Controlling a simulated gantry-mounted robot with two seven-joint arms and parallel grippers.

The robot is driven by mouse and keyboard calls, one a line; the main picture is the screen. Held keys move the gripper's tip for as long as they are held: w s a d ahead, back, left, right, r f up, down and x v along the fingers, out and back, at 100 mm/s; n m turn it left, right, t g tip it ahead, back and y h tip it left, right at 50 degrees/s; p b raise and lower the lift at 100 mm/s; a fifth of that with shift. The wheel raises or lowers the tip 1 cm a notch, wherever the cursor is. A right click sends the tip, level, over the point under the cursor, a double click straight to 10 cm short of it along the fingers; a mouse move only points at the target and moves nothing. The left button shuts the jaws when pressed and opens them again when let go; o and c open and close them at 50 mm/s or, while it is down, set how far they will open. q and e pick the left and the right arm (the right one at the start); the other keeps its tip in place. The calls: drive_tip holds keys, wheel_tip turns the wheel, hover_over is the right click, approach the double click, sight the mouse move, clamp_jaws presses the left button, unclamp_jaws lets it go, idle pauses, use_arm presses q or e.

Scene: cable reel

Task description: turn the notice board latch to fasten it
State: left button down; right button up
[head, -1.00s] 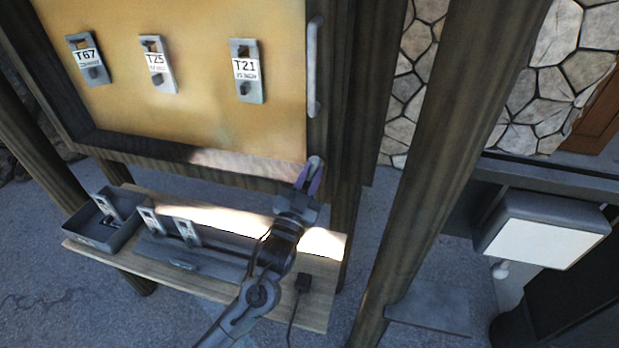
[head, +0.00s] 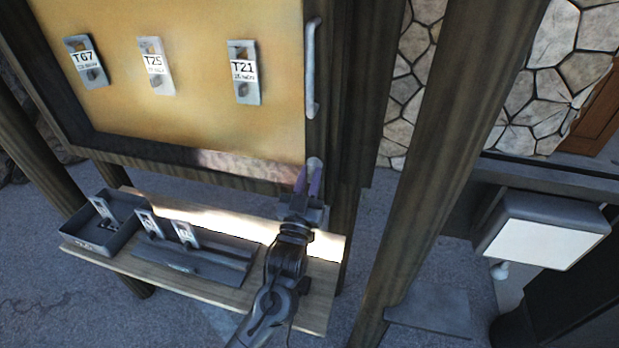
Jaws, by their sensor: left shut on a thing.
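The notice board (head: 200,115) fills the upper left of the head view, with a dark wooden frame. The latch (head: 314,163) is a small grey rounded piece at the lower right corner of the frame, below a vertical grey handle (head: 313,68). My left gripper (head: 308,178) reaches up to the latch from below, and its purple-tipped fingers are shut on it. The fingers hide most of the latch, so its exact angle is hard to tell. My right gripper does not show.
Tags T67 (head: 86,62), T25 (head: 156,66) and T21 (head: 243,72) hang on the board. Below, a wooden shelf (head: 205,290) bears a grey tray (head: 90,237) and a rack (head: 200,262) with tags. A wooden post (head: 440,150) stands right of the arm.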

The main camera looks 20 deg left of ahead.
use_arm(q)
drive_tip(key=c, duration=1.1)
unclamp_jaws()
drive_tip(key=shift+s, duration=0.1)
drive_tip(key=b+v, duration=0.1)
drive_tip(key=v, duration=0.9)
drive_tip(key=shift+s+f, duration=0.25)
drive_tip(key=shift+s, duration=0.05)
